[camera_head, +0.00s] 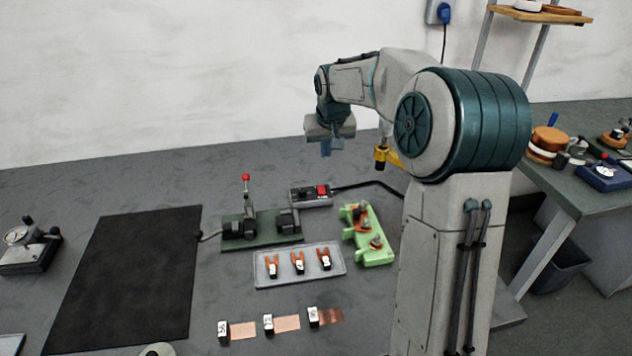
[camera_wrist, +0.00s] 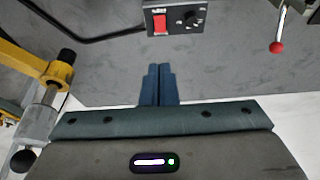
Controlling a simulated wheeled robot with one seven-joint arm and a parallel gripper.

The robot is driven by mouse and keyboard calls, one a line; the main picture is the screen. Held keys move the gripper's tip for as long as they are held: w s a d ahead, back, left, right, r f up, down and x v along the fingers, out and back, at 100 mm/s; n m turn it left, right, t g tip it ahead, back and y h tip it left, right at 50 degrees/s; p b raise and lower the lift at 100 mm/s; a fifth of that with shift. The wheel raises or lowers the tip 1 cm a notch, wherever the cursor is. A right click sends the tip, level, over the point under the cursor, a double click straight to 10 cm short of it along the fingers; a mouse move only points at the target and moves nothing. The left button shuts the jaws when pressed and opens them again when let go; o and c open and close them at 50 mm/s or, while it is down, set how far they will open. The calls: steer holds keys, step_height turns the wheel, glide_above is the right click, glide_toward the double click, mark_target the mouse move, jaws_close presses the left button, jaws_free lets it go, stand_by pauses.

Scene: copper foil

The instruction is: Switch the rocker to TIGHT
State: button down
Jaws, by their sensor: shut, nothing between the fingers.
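The rocker (camera_wrist: 160,23) is a red switch on a small dark control box (camera_wrist: 183,20) with a black knob beside it, at the top of the wrist view. In the head view the box (camera_head: 300,196) sits on the grey table, with the red rocker (camera_head: 321,190) at its right end. The markings on the box are too small to read, so I cannot tell which way the rocker is set. My gripper (camera_head: 327,152) is above the table behind the box, its blue fingers pointing down. In the wrist view the fingers (camera_wrist: 158,72) are together, empty and apart from the box.
A lever press (camera_head: 248,222) with a red ball stands left of the box. A green fixture (camera_head: 368,237) and a tray (camera_head: 258,278) of copper pieces lie in front. A black cable (camera_head: 375,184) runs right. A yellow clamp (camera_wrist: 35,68) shows left in the wrist view.

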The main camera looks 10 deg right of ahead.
mark_target(322, 186)
steer(key=x, duration=0.4)
steer(key=p+x, duration=0.1)
steer(key=x, duration=0.9)
steer(key=shift+s+f, duration=0.15)
steer(key=shift+s, duration=0.2)
